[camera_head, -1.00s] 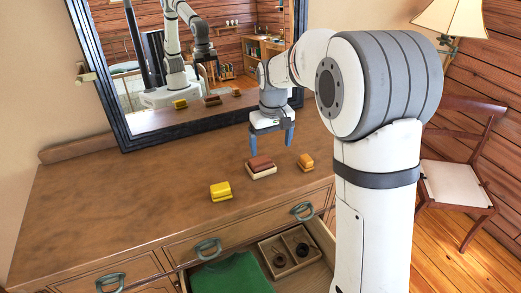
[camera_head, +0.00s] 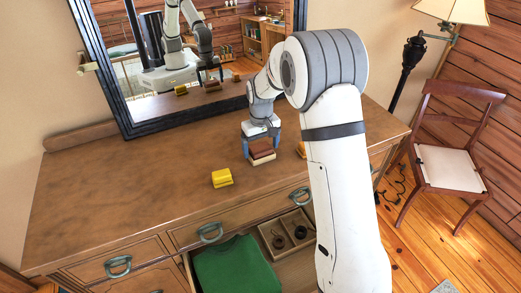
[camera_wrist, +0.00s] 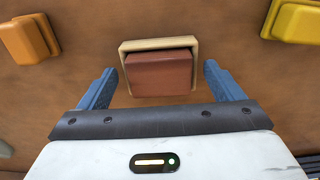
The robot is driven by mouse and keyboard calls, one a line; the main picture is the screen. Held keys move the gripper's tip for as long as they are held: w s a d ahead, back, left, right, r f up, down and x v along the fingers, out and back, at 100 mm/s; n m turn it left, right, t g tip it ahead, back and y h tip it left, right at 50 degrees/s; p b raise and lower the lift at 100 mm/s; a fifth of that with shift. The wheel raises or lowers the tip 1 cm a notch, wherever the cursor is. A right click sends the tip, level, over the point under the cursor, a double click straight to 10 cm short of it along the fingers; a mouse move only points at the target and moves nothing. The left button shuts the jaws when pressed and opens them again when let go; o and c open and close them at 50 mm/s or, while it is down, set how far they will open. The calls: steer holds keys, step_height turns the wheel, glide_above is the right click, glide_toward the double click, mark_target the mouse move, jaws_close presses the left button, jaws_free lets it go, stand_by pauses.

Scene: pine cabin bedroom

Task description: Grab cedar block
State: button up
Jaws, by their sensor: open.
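The cedar block, a reddish-brown block (camera_head: 262,148), sits on a shallow pale wooden tray (camera_head: 264,160) on the dresser top. In the wrist view the block (camera_wrist: 160,74) lies between my fingers' lines, with the tray's pale rim (camera_wrist: 158,44) showing along its far side. My gripper (camera_head: 262,139) is low over the block, with one blue finger on each side of it. In the wrist view my gripper (camera_wrist: 158,72) is open, with gaps between both fingers and the block. I cannot tell how far down the fingertips reach.
A yellow block (camera_head: 222,178) stands to the left, and an orange block (camera_head: 301,149) to the right, partly hidden by my arm. The mirror (camera_head: 190,60) stands behind. An open drawer below holds green cloth (camera_head: 235,268) and a divided box (camera_head: 288,236). The dresser's left top is clear.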

steer(key=c, duration=1.1)
